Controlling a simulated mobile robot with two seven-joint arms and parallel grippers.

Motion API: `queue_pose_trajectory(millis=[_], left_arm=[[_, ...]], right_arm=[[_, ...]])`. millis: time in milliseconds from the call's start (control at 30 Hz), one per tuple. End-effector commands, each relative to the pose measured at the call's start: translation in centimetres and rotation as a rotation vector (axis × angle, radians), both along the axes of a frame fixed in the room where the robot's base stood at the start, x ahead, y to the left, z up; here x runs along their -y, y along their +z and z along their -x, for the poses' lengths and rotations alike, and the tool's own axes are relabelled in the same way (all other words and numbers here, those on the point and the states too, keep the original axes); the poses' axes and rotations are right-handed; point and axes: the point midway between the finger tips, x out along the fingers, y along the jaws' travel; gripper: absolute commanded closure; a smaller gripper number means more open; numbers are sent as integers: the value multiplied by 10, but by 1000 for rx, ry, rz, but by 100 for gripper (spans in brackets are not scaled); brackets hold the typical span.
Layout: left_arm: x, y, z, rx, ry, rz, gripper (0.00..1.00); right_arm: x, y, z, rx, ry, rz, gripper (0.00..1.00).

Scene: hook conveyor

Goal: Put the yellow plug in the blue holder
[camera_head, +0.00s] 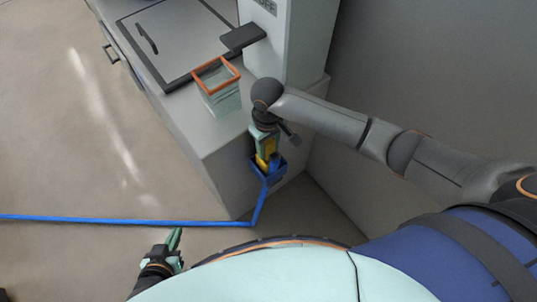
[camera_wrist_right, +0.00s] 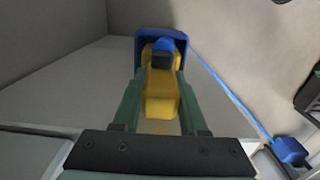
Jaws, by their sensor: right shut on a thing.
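The yellow plug (camera_head: 262,160) is upright between the fingers of my right gripper (camera_head: 266,150), which is shut on it. Its lower end is at the opening of the blue holder (camera_head: 281,170), a small box at the side of the white cabinet. In the right wrist view, the plug (camera_wrist_right: 161,100) lies between the green fingers (camera_wrist_right: 158,108), and its far end is inside the rim of the blue holder (camera_wrist_right: 178,37). How deep it sits cannot be told. My left gripper (camera_head: 174,240) is low at the front left, away from the holder; its finger gap is unclear.
A blue bar or cable (camera_head: 120,220) runs left from below the holder. A clear bin with an orange rim (camera_head: 217,85) stands on the cabinet top (camera_head: 195,100). A tall white housing (camera_head: 290,40) is behind my right wrist. The floor at left is clear.

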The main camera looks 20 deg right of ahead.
Motion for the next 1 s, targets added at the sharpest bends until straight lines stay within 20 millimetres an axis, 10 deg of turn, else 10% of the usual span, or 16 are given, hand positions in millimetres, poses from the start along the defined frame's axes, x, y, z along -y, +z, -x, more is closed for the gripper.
queue_pose_trajectory(millis=[667,700,1000], left_arm=[[0,-6,0,0,0,0,100],[0,-6,0,0,0,0,100],[0,-6,0,0,0,0,100]], right_arm=[[0,-41,0,2,-1,-2,100],[0,-41,0,1,-1,0,54],[0,-40,0,1,0,0,28]])
